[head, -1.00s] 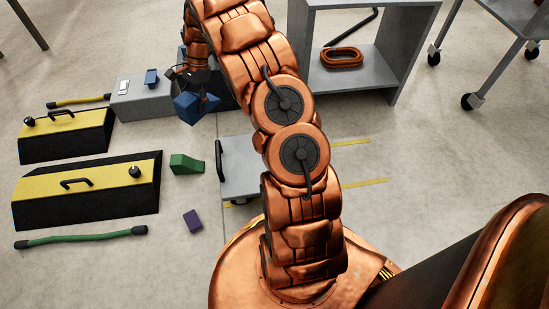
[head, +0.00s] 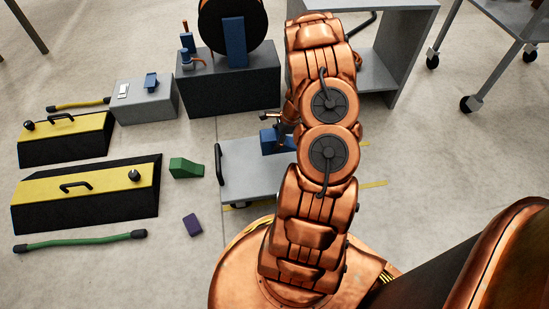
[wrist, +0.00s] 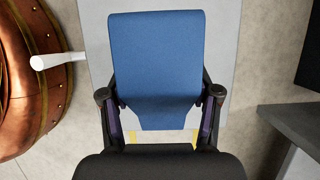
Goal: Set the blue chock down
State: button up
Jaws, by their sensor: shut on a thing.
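The blue chock (head: 270,140) is at the grey flat trolley (head: 240,182), beside my arm, which hides part of it in the head view. In the wrist view the blue chock (wrist: 156,60) fills the upper middle, over the pale grey trolley deck (wrist: 222,50). My gripper (wrist: 160,103) is shut on the chock, with one finger on each side of it. In the head view the gripper is mostly hidden behind my arm. I cannot tell whether the chock's underside touches the deck.
A green chock (head: 186,167) and a purple block (head: 192,225) lie on the floor left of the trolley. Yellow-topped black floats (head: 110,185) stand farther left. A dark box (head: 230,85) with a reel stands behind. The trolley's left deck is bare.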

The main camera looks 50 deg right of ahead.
notch_tip(320, 180, down, 9)
jog(key=b, duration=0.3)
jog(key=shift+a, duration=0.1)
jog(key=o, duration=1.5)
jog(key=shift+f, duration=0.1)
jog(key=shift+o, duration=0.2)
